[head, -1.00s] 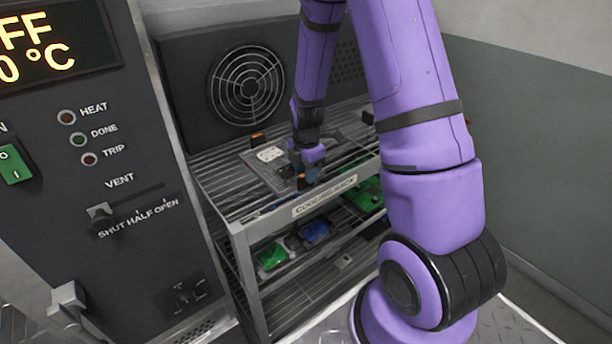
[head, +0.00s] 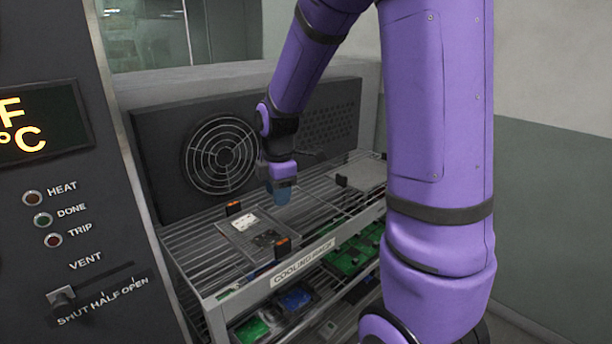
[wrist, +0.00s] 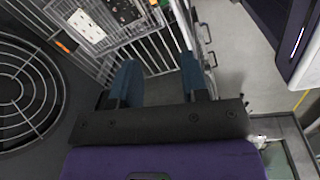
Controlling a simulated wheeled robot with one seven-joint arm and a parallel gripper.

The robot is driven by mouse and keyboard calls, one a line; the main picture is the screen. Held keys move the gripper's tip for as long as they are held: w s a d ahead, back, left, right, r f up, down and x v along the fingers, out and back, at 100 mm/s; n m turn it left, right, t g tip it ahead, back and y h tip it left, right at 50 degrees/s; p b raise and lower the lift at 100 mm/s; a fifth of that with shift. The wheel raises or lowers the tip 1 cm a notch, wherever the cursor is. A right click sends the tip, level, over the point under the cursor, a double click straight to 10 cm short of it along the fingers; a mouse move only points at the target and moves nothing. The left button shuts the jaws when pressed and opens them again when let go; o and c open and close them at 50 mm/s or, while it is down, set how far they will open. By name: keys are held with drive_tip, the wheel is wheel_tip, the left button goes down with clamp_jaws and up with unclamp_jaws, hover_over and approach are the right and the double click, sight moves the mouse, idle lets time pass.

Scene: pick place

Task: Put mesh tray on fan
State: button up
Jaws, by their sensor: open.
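The mesh tray (head: 250,244) lies flat on the top shelf of the cooling rack, near its left end in front of the round fan (head: 222,156). It carries a white plate and a dark piece, and sits between two orange-and-black clips. The tray also shows at the top of the wrist view (wrist: 104,30), ahead of the fingers, and the fan's grille shows at left (wrist: 20,92). My gripper (head: 281,194) is open and empty above the shelf, right of the tray and apart from it. Its two blue fingers (wrist: 158,78) point toward the rack slats.
The wire cooling rack (head: 318,254) has lower shelves with green and blue boards. Another flat tray (head: 357,176) lies on the top shelf at right, beside black clips. The oven panel (head: 60,190) stands at left. Bare slats lie between the trays.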

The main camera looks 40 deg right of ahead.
drive_tip(key=s+a+r+m+t, duration=0.2)
drive_tip(key=s+a+r+m, duration=0.2)
drive_tip(key=s+r+m, duration=0.3)
drive_tip(key=s+a+r+m+t, duration=0.2)
drive_tip(key=s+a+r+m, duration=0.2)
drive_tip(key=s+r+m, duration=0.4)
drive_tip(key=s+r, duration=0.1)
drive_tip(key=s, duration=0.5)
drive_tip(key=shift+a+r, duration=0.1)
drive_tip(key=shift+a, duration=0.05)
